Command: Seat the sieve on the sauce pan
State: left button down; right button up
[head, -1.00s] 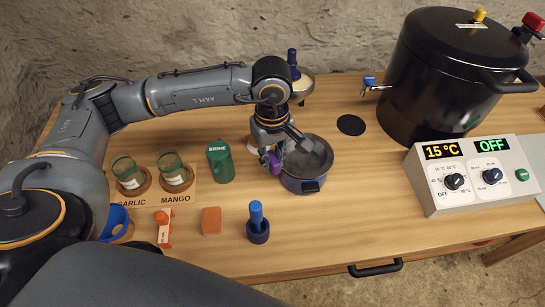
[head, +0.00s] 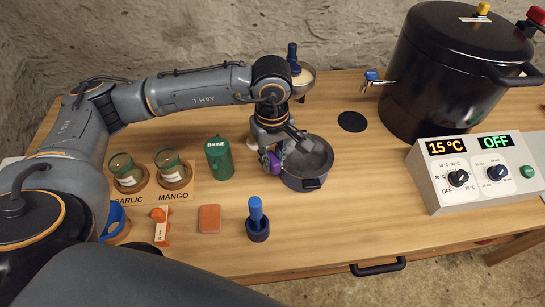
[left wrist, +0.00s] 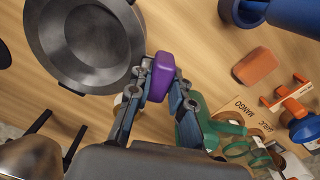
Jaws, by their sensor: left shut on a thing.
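The dark sauce pan (head: 307,160) stands on the table, its grey inside empty as far as I see. The left wrist view shows it from above (left wrist: 85,42). My left gripper (head: 274,158) is at the pan's left side, shut on a purple grip (left wrist: 160,76) close to the pan's rim. I cannot tell whether this grip belongs to the pan or to something else. A pale, metallic bowl (head: 304,80) with a blue knob stands behind on dark supports; it may be the sieve, partly hidden by my arm. My right gripper is not in view.
A green brine jug (head: 219,158) and two labelled jars (head: 173,168) stand left. A black disc (head: 352,121), big black pot (head: 450,75) and control box (head: 475,175) are right.

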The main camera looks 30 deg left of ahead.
pick_arm(q)
jog(key=c, duration=1.1)
grip_release()
jog(key=shift+c, duration=0.2)
notch_tip(320, 180, up, 12)
